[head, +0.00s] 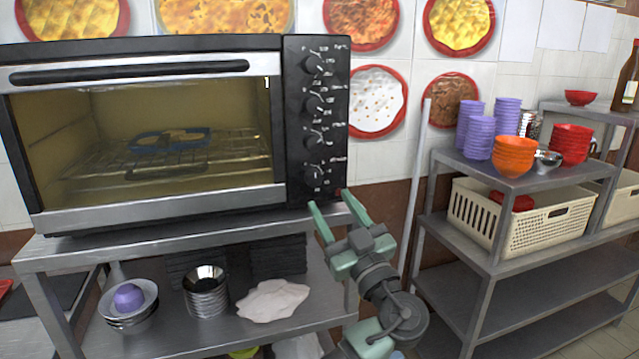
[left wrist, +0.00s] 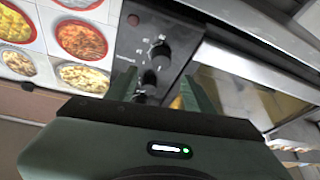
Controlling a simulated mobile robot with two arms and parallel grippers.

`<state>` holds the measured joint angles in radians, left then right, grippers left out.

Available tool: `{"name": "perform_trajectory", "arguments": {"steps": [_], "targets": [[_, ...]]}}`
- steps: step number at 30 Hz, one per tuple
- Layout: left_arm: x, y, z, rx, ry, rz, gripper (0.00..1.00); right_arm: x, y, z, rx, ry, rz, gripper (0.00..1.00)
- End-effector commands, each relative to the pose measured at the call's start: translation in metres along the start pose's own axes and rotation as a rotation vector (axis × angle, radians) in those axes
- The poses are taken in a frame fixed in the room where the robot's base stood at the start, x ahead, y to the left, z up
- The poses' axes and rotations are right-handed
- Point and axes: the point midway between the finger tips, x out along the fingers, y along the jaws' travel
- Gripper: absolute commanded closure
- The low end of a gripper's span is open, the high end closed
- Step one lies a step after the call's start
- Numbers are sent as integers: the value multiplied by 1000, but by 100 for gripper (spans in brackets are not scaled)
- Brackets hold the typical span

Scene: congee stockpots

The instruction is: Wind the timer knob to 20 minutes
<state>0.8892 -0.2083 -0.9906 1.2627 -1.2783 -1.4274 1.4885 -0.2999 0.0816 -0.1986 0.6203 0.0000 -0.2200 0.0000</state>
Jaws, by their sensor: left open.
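The black toaster oven (head: 150,207) stands on a metal shelf, door shut. Its right-hand control panel (head: 318,120) carries a column of several black knobs, among them the lowest knob (head: 312,172). The markings are too small to read, so I cannot tell which one is the timer. My left gripper (head: 330,199) is open and empty, just below and in front of the panel's lower end. In the left wrist view, a knob (left wrist: 160,52) shows beyond the open fingers (left wrist: 158,76), apart from them. Other knobs are partly hidden by the gripper. My right gripper is not in view.
Below the oven, the metal shelf (head: 60,243) holds stacked bowls (head: 206,292) and a white cloth (head: 272,299). A blue item (head: 170,140) lies inside the oven. At right, a rack (head: 510,185) carries cups, bowls and a cream basket (head: 480,208). A pole (head: 415,180) leans between them.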

Motion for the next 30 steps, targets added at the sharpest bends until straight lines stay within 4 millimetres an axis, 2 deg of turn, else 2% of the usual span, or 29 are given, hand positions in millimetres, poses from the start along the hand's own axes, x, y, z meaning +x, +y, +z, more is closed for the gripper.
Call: {"name": "perform_trajectory", "arguments": {"steps": [3,9,14,22,23,28,30], "targets": [[23,0,-4,5,1,-3,47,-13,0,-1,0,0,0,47],[52,0,-2,6,-2,-2,47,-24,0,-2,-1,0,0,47],[63,0,0,4,-4,-1,47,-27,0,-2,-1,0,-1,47],[64,-1,2,4,-5,-1,47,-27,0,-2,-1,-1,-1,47],[64,-1,2,4,-5,-1,53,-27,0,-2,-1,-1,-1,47],[64,-1,2,4,-5,-1,100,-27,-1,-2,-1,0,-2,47],[64,-1,2,4,-5,-1,100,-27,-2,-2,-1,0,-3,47]]}}
